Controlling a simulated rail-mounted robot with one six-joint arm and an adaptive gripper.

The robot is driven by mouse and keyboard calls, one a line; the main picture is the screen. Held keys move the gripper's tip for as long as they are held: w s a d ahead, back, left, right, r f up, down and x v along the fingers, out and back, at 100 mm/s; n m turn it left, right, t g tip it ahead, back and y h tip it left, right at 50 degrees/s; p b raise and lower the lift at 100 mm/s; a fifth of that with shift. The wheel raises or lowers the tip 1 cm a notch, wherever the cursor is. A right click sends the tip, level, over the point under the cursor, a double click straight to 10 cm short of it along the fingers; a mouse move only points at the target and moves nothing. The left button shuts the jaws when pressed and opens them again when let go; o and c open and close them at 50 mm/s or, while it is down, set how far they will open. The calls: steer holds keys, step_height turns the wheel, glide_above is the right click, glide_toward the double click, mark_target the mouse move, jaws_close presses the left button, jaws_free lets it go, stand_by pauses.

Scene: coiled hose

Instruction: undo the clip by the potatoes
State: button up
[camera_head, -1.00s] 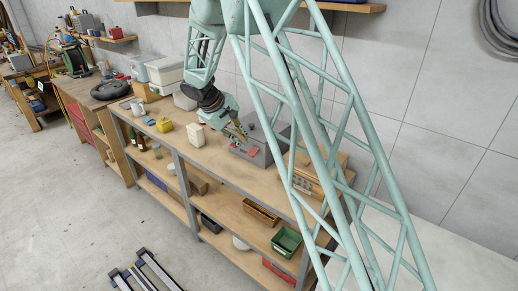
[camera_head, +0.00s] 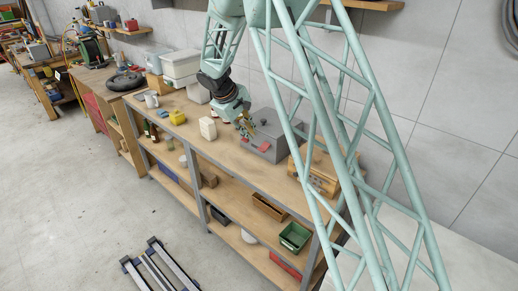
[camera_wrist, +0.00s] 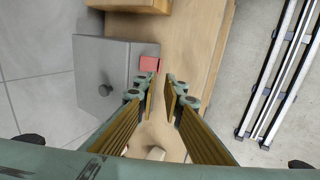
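I cannot make out a clip or potatoes in either view. A small red piece (camera_head: 263,146) sits at the front of a grey box (camera_head: 272,128) on the bench. The red piece (camera_wrist: 150,64) and the grey box with its round dark knob (camera_wrist: 103,90) also show in the wrist view. My gripper (camera_head: 248,128) is above the bench, just left of the box. In the wrist view my gripper's two fingers (camera_wrist: 161,92) are apart with nothing between them. The red piece is just beyond the left fingertip in that view; their height difference is unclear.
A white container (camera_head: 208,128) and a yellow item (camera_head: 177,117) stand left on the bench (camera_head: 228,151). A wooden box (camera_head: 318,173) stands to the right. A green bin (camera_head: 294,236) is on the shelf below. Metal rails (camera_wrist: 283,70) lie on the floor.

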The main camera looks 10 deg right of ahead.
mark_target(260, 150)
steer(key=shift+p+x, duration=0.5)
steer(key=shift+x, duration=5.9)
jaws_close()
